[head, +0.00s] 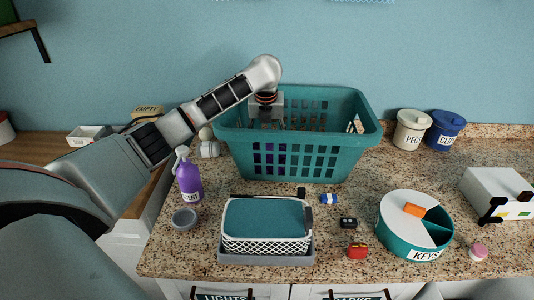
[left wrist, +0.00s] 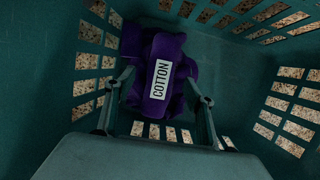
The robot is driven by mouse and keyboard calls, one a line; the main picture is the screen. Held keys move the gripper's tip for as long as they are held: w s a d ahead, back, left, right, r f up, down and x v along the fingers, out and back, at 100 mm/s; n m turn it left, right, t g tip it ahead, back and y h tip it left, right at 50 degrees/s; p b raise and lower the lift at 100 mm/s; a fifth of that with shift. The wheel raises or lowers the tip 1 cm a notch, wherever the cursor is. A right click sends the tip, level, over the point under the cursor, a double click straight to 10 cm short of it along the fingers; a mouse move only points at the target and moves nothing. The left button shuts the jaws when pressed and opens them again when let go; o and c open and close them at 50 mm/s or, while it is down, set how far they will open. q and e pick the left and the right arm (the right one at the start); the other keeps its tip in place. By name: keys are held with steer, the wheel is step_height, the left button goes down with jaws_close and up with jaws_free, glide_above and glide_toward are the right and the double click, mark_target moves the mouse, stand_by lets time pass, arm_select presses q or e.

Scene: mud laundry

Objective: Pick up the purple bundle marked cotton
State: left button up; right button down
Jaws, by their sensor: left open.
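The purple bundle (left wrist: 158,60) with a white COTTON label lies at the bottom of the teal laundry basket (left wrist: 255,75). In the head view purple shows through the slots of the basket (head: 350,135). My left gripper (left wrist: 160,88) is open, with its two fingers on either side of the bundle in the picture. I cannot tell whether they touch it. In the head view the left gripper (head: 266,112) reaches down into the basket from above, and its fingers are hidden. My right gripper is not in view.
A lidded wire basket (head: 266,240) sits in front, and a round KEYS box (head: 408,240) is at right front. PEGS (head: 411,130) and CLIPS (head: 446,130) jars stand behind right. Slotted basket walls surround the gripper.

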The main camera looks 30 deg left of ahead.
arm_select(q)
steer(key=shift+f, duration=0.25)
stand_by(0.4)
jaws_close()
